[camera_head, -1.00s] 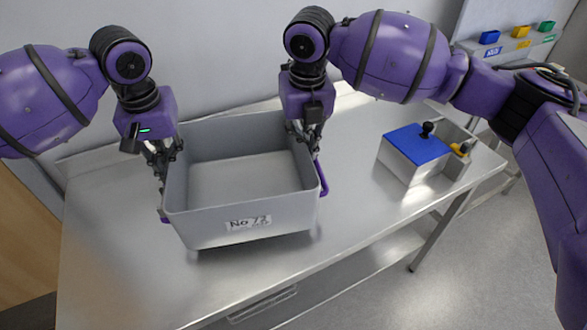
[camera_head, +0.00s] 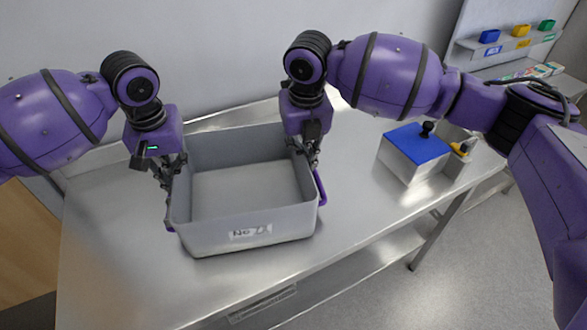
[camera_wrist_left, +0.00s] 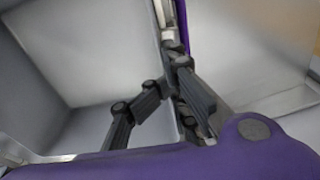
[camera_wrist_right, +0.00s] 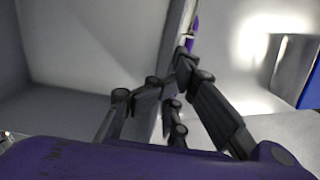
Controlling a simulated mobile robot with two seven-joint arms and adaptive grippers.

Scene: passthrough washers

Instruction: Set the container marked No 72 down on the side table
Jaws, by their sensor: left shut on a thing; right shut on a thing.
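The grey open container (camera_head: 212,238) has a label on its front wall; the text is blurred now but reads like "No 7" and a further digit. It looks empty and level, over or on the metal side table (camera_head: 110,270); I cannot tell whether its base touches. My left gripper (camera_head: 168,190) is shut on its left side, and the wall also shows in the left wrist view (camera_wrist_left: 160,60). My right gripper (camera_head: 312,160) is shut on its right side, by the purple handle (camera_head: 321,188). The handle also shows in the right wrist view (camera_wrist_right: 192,35).
A metal box with a blue lid (camera_head: 417,145) and black knob stands on the table to the right. A yellow-topped item (camera_head: 460,150) is beside it. Blue, yellow and green bins sit on a shelf (camera_head: 520,45) at the back right. The table's front left is bare.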

